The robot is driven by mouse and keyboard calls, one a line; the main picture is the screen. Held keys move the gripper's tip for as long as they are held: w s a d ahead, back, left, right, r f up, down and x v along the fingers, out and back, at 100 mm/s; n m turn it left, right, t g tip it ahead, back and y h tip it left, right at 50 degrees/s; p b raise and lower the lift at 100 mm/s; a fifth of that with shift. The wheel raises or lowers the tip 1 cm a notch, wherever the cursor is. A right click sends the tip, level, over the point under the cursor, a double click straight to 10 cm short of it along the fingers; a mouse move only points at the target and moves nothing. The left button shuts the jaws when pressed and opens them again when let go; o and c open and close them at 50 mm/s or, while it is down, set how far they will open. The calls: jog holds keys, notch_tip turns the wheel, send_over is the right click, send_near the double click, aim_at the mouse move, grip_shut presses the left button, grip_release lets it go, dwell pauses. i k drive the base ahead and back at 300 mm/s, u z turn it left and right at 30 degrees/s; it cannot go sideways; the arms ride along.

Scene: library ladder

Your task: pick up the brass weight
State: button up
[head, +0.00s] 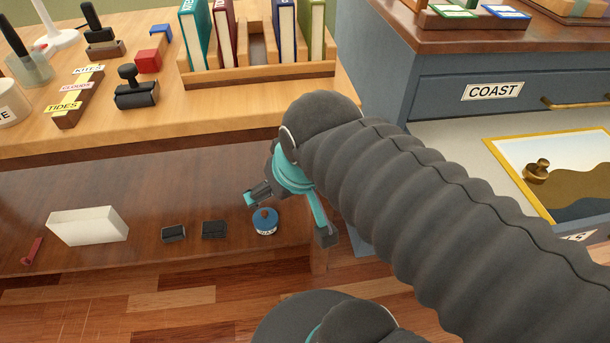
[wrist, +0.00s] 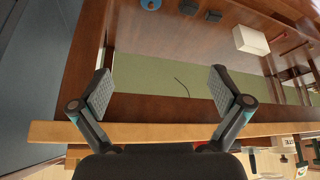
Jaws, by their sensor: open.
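The brass weight (head: 537,172) is a small knobbed weight. It stands upright on a gold-framed map picture (head: 507,163) in the open drawer at the right of the head view. My gripper (head: 290,215) is well to the left of it, low in front of the desk's lower shelf, near a blue tin. Its fingers are spread apart with nothing between them, as the wrist view (wrist: 161,90) also shows. The brass weight does not show in the wrist view.
The lower shelf holds the blue tin (head: 265,221), two dark blocks (head: 214,230), a white box (head: 88,226) and a red item (head: 32,251). The desktop (head: 210,108) above carries books and stamps. The blue-grey cabinet (head: 430,90) stands behind my arm.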

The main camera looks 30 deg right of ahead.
aim_at(536, 173)
jog(key=z, duration=0.7)
jog(key=k, duration=1.2)
jog(key=z, duration=1.15)
